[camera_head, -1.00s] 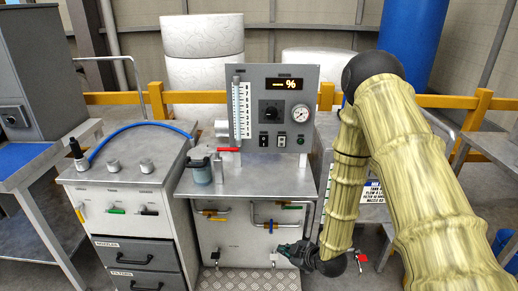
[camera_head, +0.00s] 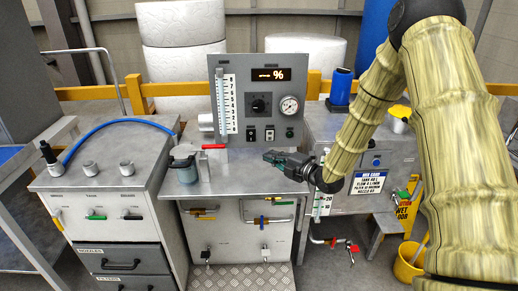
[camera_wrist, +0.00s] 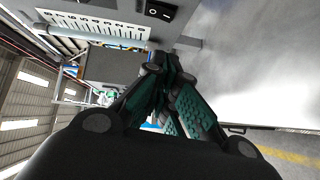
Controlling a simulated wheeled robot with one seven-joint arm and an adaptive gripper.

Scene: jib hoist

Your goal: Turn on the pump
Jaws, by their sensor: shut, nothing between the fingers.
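The grey control panel (camera_head: 235,78) stands at the back of the middle bench. My gripper (camera_head: 268,156) is shut and empty, just in front of and below the switches, apart from the panel. In the wrist view my gripper (camera_wrist: 163,75) points towards the panel, and one black rocker switch (camera_wrist: 160,10) shows at the top edge.
The panel also bears a display (camera_head: 271,75), a black knob (camera_head: 259,105), a gauge (camera_head: 290,105) and a scale tube (camera_head: 222,105). A red-handled valve (camera_head: 213,146) and a grey-blue cup (camera_head: 185,171) stand left of my gripper. The benchtop's front is clear.

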